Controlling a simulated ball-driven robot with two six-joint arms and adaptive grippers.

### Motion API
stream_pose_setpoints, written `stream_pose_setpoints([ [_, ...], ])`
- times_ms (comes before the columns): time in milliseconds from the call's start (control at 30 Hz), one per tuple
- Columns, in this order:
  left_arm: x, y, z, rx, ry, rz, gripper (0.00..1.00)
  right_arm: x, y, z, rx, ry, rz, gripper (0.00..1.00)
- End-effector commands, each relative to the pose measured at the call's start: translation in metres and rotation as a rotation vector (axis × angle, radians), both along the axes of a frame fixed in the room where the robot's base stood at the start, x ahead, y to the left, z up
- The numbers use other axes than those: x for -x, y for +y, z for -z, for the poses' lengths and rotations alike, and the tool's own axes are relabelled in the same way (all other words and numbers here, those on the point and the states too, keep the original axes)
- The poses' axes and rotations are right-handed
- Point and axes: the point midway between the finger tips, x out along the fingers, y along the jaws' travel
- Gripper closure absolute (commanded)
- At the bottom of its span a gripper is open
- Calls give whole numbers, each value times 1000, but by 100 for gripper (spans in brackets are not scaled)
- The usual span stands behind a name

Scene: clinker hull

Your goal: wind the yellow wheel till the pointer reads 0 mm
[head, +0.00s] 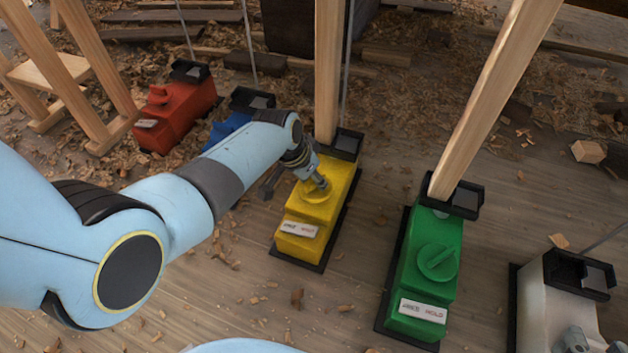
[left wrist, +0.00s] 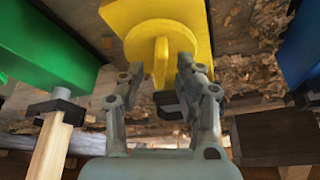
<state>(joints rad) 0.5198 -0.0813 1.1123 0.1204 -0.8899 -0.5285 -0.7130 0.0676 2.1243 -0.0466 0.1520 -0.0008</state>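The yellow box (head: 313,208) stands on the floor in the middle of the head view, with a round yellow wheel on its top. In the left wrist view the yellow wheel (left wrist: 146,50) has a raised grip bar. My left gripper (left wrist: 160,68) is open, with one finger on each side of that bar and small gaps showing. In the head view my left gripper (head: 318,184) is over the wheel and hides part of it. I cannot make out a pointer or a scale reading. My right gripper (head: 595,345) is at the bottom right edge, its fingertips apart and empty.
A green box (head: 431,262) with its own wheel stands right of the yellow one. A white box (head: 560,300) is at the far right. Red (head: 180,112) and blue (head: 228,128) boxes stand to the left. A wooden post (head: 328,70) rises behind the yellow box.

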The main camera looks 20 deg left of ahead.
Motion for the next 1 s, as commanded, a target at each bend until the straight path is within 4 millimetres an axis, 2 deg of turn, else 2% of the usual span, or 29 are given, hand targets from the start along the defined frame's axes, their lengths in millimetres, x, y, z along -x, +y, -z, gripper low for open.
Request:
stream_pose_setpoints([
  [433,-2,-1,4,0,-1,0,65,-4,2,-9,-2,-71,-8,60],
  [700,-2,-1,4,0,-1,0,99,-5,2,-9,-2,-70,-8,60],
  [1000,-2,-1,4,-1,0,5,100,-5,2,-9,-2,-69,-8,60],
])
